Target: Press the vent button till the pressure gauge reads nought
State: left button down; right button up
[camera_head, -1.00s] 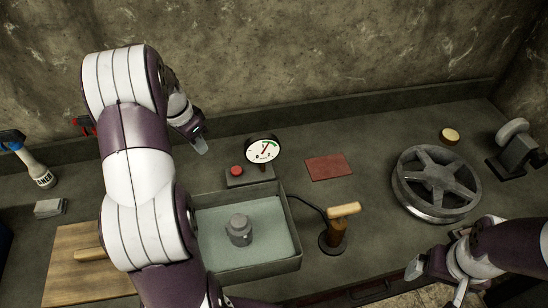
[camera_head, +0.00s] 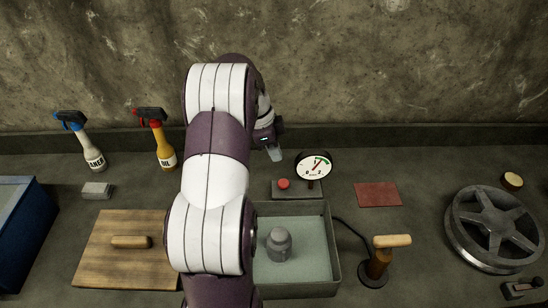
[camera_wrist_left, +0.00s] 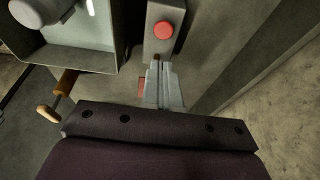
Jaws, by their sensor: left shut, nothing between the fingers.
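The red vent button (camera_head: 284,183) sits on a grey box (camera_head: 290,195) behind the water tray. It also shows in the left wrist view (camera_wrist_left: 163,30). The round white pressure gauge (camera_head: 314,164) stands at the box's right end. Its red needle points up and right, towards the green arc, and not at nought. My left gripper (camera_head: 274,154) is shut and empty, above and behind the button and apart from it. In the left wrist view its fingertips (camera_wrist_left: 157,68) lie just below the button. The gauge face cannot be made out there. My right gripper is out of view.
A grey tray (camera_head: 335,245) with a lidded pot (camera_head: 279,244) stands in front of the box. A wooden-handled tool (camera_head: 377,262), red plate (camera_head: 377,194) and spoked wheel (camera_head: 493,228) lie to the right. Spray bottles (camera_head: 163,145) and a board (camera_head: 100,255) are at left.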

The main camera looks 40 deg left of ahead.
aim_at(284, 184)
pick_arm(q)
jog(key=x, duration=0.3)
jog(key=p+x, duration=0.1)
jog(key=x, duration=0.5)
jog(key=shift+s+a+f+p, duration=0.2)
jog(key=shift+s+a+p, duration=0.05)
jog(key=shift+a+p, duration=0.15)
jog(key=shift+f, duration=0.4)
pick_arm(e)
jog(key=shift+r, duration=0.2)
